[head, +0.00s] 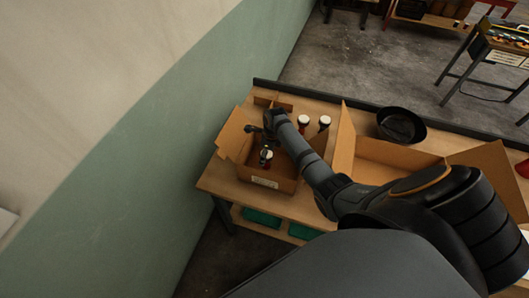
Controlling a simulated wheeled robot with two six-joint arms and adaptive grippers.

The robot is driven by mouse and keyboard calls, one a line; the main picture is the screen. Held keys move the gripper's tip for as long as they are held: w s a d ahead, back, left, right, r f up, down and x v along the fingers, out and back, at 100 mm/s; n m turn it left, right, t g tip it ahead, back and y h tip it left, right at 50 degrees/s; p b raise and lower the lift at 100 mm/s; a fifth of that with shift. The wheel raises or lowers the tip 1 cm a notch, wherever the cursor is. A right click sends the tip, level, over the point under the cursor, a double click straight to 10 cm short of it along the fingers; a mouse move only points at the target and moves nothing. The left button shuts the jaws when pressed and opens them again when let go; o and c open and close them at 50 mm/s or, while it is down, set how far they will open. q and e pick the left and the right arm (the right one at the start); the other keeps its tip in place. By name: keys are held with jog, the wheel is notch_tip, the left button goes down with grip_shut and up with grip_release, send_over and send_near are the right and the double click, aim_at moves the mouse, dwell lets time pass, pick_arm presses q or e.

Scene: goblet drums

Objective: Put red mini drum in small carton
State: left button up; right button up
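A small open carton (262,180) stands at the left end of the wooden table, its flaps spread. A red mini drum with a white head (267,155) shows within the carton's opening, right by my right gripper (261,143). My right arm reaches in from the right, and the dark gripper is over the carton. Its fingers overlap the dark interior, so whether they touch the drum is unclear. Two more red drums with white heads, one nearer the arm (304,121) and one to its right (325,122), stand on the table behind the carton. My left gripper is out of view.
A larger open carton (385,158) stands to the right, partly behind my arm. A black pan (401,125) lies behind it. A dark raised edge (345,101) runs along the table's back. Green bins (262,217) sit on the lower shelf. A green and cream wall (180,140) is close on the left.

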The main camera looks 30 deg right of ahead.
jog(key=r+p, duration=0.1)
jog(key=r, duration=0.1)
jog(key=r+p, duration=0.4)
jog(key=shift+s+d, duration=0.2)
jog(key=shift+s, duration=0.1)
jog(key=shift+s+d+r, duration=0.1)
jog(key=shift+d+r, duration=0.05)
jog(key=shift+r, duration=0.2)
jog(key=shift+s+r, duration=0.1)
jog(key=shift+r, duration=0.4)
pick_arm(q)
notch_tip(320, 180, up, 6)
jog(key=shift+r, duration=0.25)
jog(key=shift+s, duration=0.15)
